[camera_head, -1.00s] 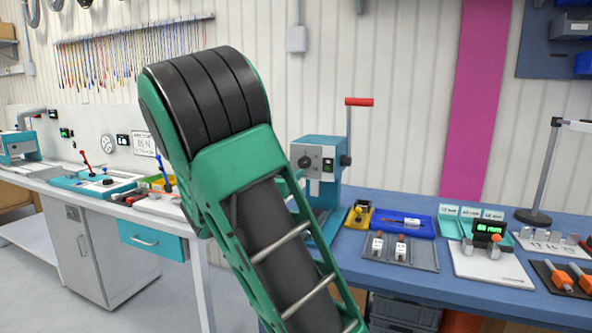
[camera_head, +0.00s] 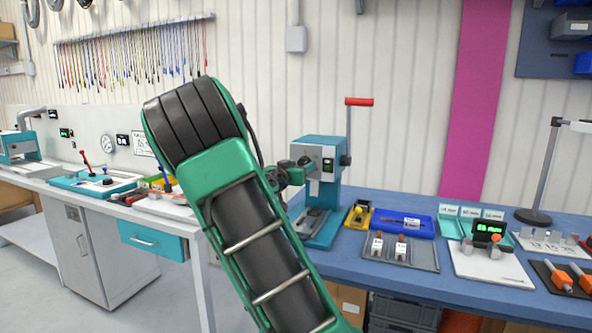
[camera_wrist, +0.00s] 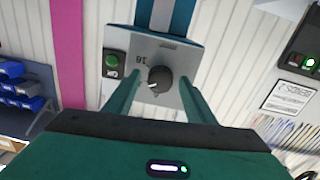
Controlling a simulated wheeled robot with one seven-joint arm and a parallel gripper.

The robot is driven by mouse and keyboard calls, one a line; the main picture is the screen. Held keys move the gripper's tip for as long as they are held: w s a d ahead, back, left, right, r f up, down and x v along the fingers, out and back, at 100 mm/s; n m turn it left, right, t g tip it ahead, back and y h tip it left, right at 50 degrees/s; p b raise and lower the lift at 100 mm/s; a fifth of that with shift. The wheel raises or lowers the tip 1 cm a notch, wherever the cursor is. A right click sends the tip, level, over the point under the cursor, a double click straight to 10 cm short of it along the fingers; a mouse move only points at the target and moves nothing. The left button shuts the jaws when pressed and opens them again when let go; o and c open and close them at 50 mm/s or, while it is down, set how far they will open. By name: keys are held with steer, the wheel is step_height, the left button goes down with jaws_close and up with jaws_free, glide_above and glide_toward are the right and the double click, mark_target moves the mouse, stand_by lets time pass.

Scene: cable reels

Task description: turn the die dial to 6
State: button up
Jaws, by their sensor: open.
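The die dial (camera_wrist: 159,80) is a round dark knob with a white pointer mark on a grey panel. In the wrist view it lies between the fingers of my gripper (camera_wrist: 158,92), which is open; I cannot tell whether the fingers touch it. A printed number beside the knob looks like 16, seen upside down. In the head view the teal press (camera_head: 322,190) that carries the dial stands on the blue bench. My gripper (camera_head: 298,172) is at its front face, small and partly hidden, and covers the dial there.
A yellow block (camera_head: 359,215), a blue tray (camera_head: 408,224) and a grey tray (camera_head: 426,254) lie on the bench to the right.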

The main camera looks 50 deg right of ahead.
steer(key=c, duration=1)
steer(key=shift+a, duration=0.3)
steer(key=shift+c, duration=0.2)
steer(key=shift+d, duration=0.3)
steer(key=n, duration=0.4)
steer(key=shift+s+d, duration=0.1)
steer(key=shift+s, duration=0.05)
steer(key=n, duration=0.3)
steer(key=shift+n, duration=0.3)
steer(key=n, duration=0.4)
steer(key=shift+r, duration=0.1)
steer(key=shift+n, duration=0.4)
